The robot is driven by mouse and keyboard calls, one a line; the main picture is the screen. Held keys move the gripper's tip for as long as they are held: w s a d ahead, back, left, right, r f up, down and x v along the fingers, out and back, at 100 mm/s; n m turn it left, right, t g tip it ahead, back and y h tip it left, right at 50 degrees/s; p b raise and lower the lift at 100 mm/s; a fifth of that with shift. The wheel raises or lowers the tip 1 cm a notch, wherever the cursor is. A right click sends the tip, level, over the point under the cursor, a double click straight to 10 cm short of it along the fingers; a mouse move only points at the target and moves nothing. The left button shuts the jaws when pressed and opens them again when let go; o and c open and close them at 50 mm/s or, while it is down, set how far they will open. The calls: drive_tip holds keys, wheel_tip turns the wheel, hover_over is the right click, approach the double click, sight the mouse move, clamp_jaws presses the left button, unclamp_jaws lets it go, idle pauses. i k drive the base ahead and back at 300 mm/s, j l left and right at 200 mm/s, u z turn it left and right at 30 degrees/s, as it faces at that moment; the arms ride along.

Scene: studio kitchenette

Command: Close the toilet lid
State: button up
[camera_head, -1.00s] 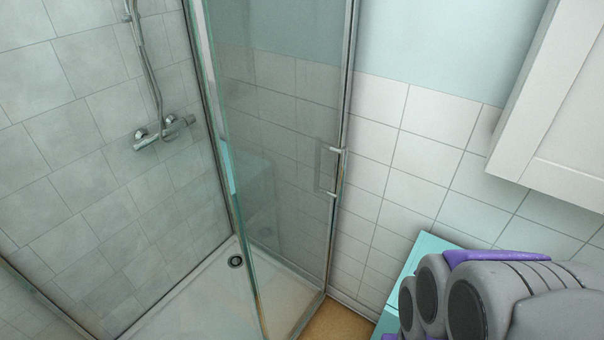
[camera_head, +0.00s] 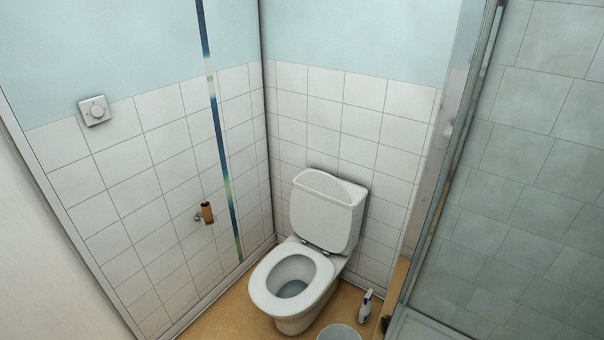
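The white toilet (camera_head: 285,312) stands in the corner against the tiled back wall. Its lid (camera_head: 322,218) is raised and leans back upright against the cistern (camera_head: 355,196). The seat ring (camera_head: 262,288) lies down on the bowl, and the bowl's opening is uncovered. My gripper is not in view, so its state and its distance from the lid do not show.
A paper holder (camera_head: 207,213) juts from the left wall. The shower glass (camera_head: 500,200) fills the right side. Some tan floor (camera_head: 222,323) shows bare before the toilet.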

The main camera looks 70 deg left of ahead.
sight(321, 213)
drive_tip(key=u, duration=1.95)
drive_tip(key=j+u, duration=0.15)
drive_tip(key=u, duration=0.25)
drive_tip(key=i+j+u, duration=0.3)
drive_tip(key=u, duration=0.15)
drive_tip(key=i+j+u, duration=0.25)
drive_tip(key=u, duration=0.15)
drive_tip(key=i+j+u, duration=0.1)
drive_tip(key=i+u, duration=0.35)
drive_tip(key=i+j+z, duration=0.1)
drive_tip(key=i, duration=0.25)
drive_tip(key=i+j+z, duration=0.1)
drive_tip(key=i, duration=0.25)
drive_tip(key=i+l+z, duration=0.1)
drive_tip(key=z, duration=0.3)
drive_tip(key=i+z, duration=0.45)
drive_tip(key=z, duration=0.3)
drive_tip(key=i+z, duration=0.15)
drive_tip(key=z, duration=0.25)
drive_tip(key=i+z, duration=0.4)
drive_tip(key=i, duration=0.3)
